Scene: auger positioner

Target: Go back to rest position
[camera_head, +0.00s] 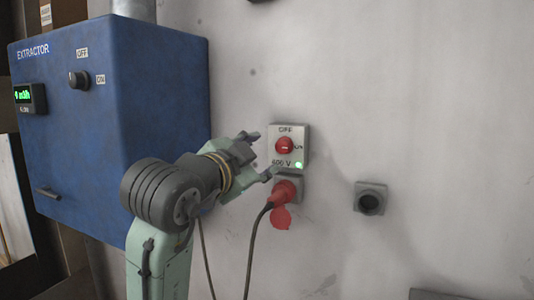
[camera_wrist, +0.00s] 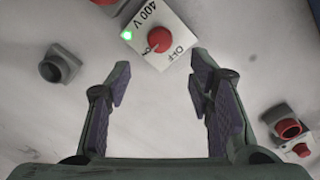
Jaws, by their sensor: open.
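My gripper (camera_head: 262,155) is open and empty, in front of the wall just left of the switch box. In the wrist view its two fingers (camera_wrist: 160,90) are spread apart with nothing between them. The switch box (camera_head: 300,155) is light grey with a red knob (camera_head: 285,145), an OFF and an ON label, a voltage label and a lit green light. In the wrist view the red knob (camera_wrist: 159,40) appears beyond the fingertips, apart from them. The green light (camera_wrist: 127,35) is lit there too.
A red plug (camera_head: 284,192) with a dark cable sits in the socket below the switch box. An empty grey socket (camera_head: 370,198) is on the wall to the right. A blue extractor box (camera_head: 150,90) stands close on the left. The wall at right is mostly bare.

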